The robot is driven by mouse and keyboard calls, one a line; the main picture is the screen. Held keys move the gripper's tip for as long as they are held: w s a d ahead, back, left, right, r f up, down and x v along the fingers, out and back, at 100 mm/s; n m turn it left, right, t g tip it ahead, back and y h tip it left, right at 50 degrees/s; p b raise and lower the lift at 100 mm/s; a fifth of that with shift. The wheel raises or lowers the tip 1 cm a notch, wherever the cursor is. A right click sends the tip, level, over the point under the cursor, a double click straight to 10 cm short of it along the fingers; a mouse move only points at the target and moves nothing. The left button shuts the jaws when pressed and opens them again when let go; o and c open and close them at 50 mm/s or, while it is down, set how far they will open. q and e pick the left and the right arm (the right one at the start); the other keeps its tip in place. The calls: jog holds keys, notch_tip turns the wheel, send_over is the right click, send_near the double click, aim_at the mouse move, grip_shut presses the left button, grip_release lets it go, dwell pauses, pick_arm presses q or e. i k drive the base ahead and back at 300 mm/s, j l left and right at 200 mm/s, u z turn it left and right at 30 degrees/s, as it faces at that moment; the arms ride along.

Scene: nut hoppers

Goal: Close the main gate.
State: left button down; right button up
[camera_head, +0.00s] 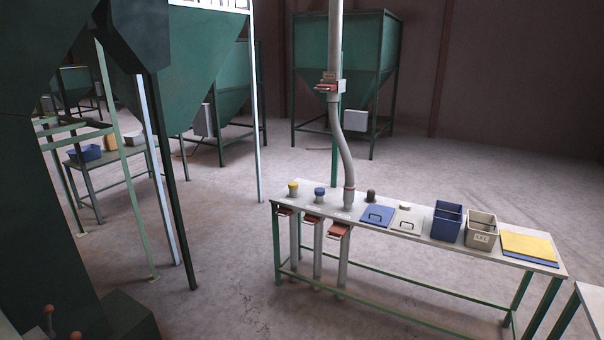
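A grey vertical pipe (335,40) comes down from above to the long table. A red slide gate (327,87) with a small label sits on this pipe, well above the table. Below it the pipe bends and meets the tabletop. Three more red slide gates sit under the table's left part: a left one (284,211), a middle one (312,219) and a right one (338,230). The label texts are too small to read, so I cannot tell which one is the main gate, or whether any is open or shut. Neither gripper is in view.
The long table (420,279) carries a blue lid (377,215), a grey lid (407,221), a blue bin (447,221), a grey bin (481,231) and a yellow board (527,246). A green hopper (345,45) stands behind. Dark green framework fills the left. Floor before the table is clear.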

aim_at(322, 87)
jog(key=i, duration=1.25)
jog(key=i+j+z, duration=0.1)
jog(key=i, duration=1.2)
jog(key=i+j+z, duration=0.15)
jog(key=i+z, duration=0.3)
jog(key=i+j+z, duration=0.4)
jog(key=i, duration=0.25)
jog(key=i+j+z, duration=0.45)
jog(key=i+j, duration=0.05)
jog(key=j, duration=0.05)
